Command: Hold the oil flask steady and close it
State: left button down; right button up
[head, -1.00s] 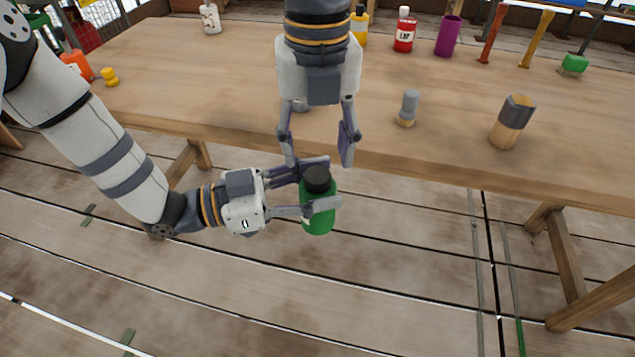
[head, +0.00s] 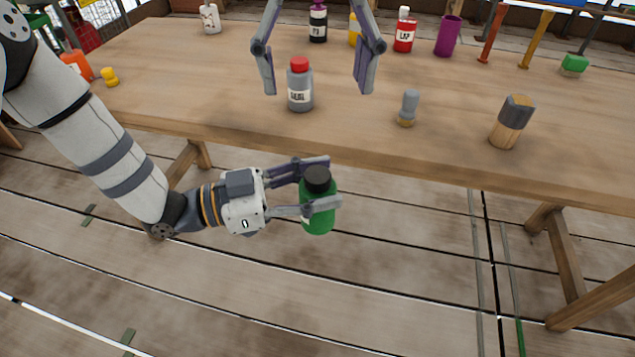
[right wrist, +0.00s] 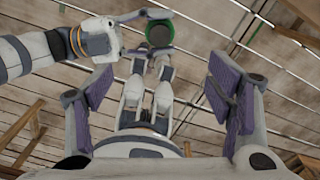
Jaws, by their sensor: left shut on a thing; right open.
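The oil flask, a green bottle (head: 318,220), is held upright in front of the table edge, above the floor. My left gripper (head: 318,187) is shut around its upper body. A black cap (head: 318,179) sits on the flask's top; how tight it is cannot be told. My right gripper (head: 317,85) is open and empty, above and apart from the flask. In the right wrist view the cap (right wrist: 159,33) shows from above, ringed by the green flask, beyond my open right fingers (right wrist: 163,95).
The space around the held flask is free.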

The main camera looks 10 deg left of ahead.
jog(key=shift+r, duration=0.75)
